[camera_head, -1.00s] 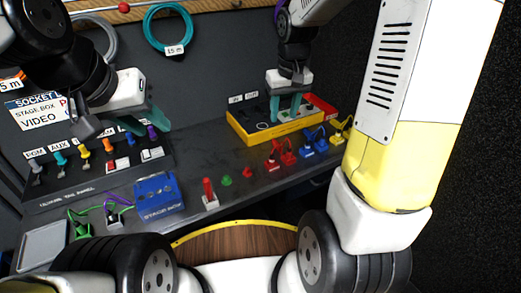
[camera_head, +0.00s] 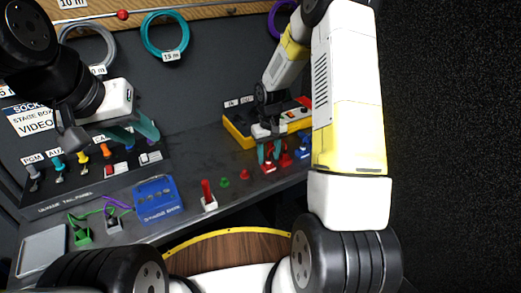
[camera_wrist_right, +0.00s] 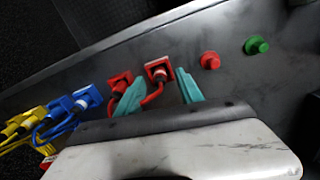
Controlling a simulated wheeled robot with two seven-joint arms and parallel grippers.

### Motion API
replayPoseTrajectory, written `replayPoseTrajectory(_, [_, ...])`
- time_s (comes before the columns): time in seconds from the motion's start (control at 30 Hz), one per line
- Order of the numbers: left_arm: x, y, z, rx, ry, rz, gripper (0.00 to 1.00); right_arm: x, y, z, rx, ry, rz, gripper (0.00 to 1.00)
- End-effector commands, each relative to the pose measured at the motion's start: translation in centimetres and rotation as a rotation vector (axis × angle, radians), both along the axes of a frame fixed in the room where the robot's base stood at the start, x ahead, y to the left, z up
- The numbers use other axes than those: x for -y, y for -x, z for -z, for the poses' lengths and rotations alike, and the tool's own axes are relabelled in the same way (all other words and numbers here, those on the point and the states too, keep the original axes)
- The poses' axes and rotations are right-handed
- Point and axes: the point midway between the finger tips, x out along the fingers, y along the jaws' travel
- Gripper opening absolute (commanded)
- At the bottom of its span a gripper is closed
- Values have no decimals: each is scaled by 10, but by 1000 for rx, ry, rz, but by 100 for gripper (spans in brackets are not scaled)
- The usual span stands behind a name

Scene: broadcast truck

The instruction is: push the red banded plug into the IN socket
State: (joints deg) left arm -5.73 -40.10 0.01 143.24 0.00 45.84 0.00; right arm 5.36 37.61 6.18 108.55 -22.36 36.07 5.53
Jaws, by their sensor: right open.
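The red banded plug (camera_wrist_right: 158,73) sits on a red square base in the right wrist view, a pale band round it and its red cable curling down. In the head view it shows (camera_head: 268,167) under my right gripper (camera_head: 268,150). My right gripper is open; its teal fingers (camera_wrist_right: 159,94) stand on either side of the plug's cable. I cannot tell whether they touch it. A second red plug (camera_wrist_right: 117,84) sits just left of it. My left gripper (camera_head: 132,132) is open and empty above the back-left panel. I cannot read an IN label on any socket.
Blue plugs (camera_wrist_right: 85,99) and yellow plugs (camera_wrist_right: 20,122) stand further along the row. Red (camera_wrist_right: 209,61) and green (camera_wrist_right: 256,46) buttons are on the bare side. A blue stage box (camera_head: 157,199), a red switch (camera_head: 208,196) and a yellow tray (camera_head: 238,134) are nearby.

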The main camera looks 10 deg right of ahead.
Motion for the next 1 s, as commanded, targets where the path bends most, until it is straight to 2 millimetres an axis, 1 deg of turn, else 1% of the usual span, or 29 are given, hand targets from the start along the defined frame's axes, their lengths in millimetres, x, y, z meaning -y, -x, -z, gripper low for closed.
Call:
replayPoseTrajectory(0.03, [0,0,0,0,0,0,36,0,0,6,-1,-1,0,44])
replayPoseTrajectory(0.1, [0,0,0,0,0,0,36,0,0,10,-1,0,0,44])
replayPoseTrajectory(0.33, [0,0,0,0,0,0,36,0,0,11,1,0,-1,44])
replayPoseTrajectory(0.37, [0,0,0,0,0,0,36,0,0,11,1,0,-1,40])
replayPoseTrajectory(0.4, [0,0,0,0,0,0,36,0,0,11,1,0,-1,32])
replayPoseTrajectory(0.57, [0,0,0,0,0,0,36,0,0,11,1,0,-1,1])
replayPoseTrajectory(0.87, [0,0,0,0,0,0,36,0,0,11,1,0,-1,0])
replayPoseTrajectory(1.0, [0,0,0,0,0,0,36,0,0,8,2,0,0,0])
